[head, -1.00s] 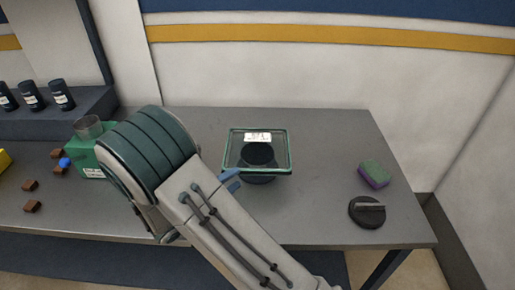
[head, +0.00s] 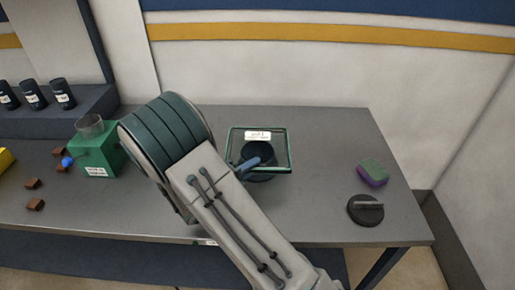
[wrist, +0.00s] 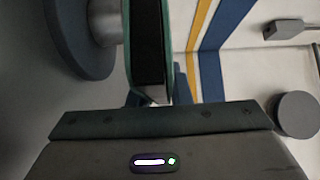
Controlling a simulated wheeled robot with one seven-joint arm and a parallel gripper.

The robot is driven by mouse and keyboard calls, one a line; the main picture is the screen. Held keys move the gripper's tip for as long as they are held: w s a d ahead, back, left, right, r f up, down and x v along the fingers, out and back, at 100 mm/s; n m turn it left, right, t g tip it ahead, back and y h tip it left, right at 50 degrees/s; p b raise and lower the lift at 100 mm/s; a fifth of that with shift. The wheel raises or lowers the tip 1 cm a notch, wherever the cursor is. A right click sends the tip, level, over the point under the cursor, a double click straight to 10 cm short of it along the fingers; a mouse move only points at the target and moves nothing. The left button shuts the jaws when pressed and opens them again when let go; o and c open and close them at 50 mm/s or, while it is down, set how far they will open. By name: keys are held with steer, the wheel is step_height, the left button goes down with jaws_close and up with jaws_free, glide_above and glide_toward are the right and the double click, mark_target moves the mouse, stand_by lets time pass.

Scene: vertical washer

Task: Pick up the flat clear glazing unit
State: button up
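The glazing unit (head: 276,158) is a flat clear pane with a green rim and a white label. It lies level on a round dark stand (head: 259,176) in the middle of the table. In the wrist view, the glazing unit (wrist: 168,50) shows nearly edge-on, straight ahead. My gripper (head: 252,163) is at the pane's left near part, with one blue finger showing over it. In the wrist view, my gripper (wrist: 152,99) has its blue fingertips apart, one at each side of the pane's edge. I cannot see firm contact. My arm hides the gripper body in the head view.
A green box (head: 98,157) with a glass on top stands left of my arm, beside brown blocks (head: 34,204). A green and purple sponge (head: 373,173) and a dark round object with a bar (head: 365,210) lie at right. The table between stand and sponge is clear.

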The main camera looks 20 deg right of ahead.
jaws_close()
steer(key=shift+r, duration=0.15)
